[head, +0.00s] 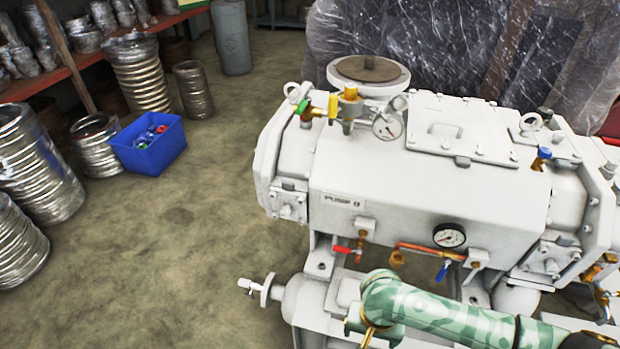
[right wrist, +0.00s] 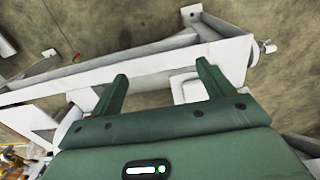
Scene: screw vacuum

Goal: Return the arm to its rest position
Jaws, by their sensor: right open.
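My right gripper (right wrist: 162,70) shows in the right wrist view as two dark green fingers spread wide apart, with nothing between them. Beyond the fingers is a white beam and frame (right wrist: 130,60) over the brown floor; I see no contact.
A large white pump (head: 400,185) with gauges, valves and pipes fills the right of the head view. A plastic-wrapped bulk (head: 450,45) stands behind it. A blue crate (head: 150,158) and metal bellows (head: 138,75) stand left. The floor (head: 190,240) between is clear.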

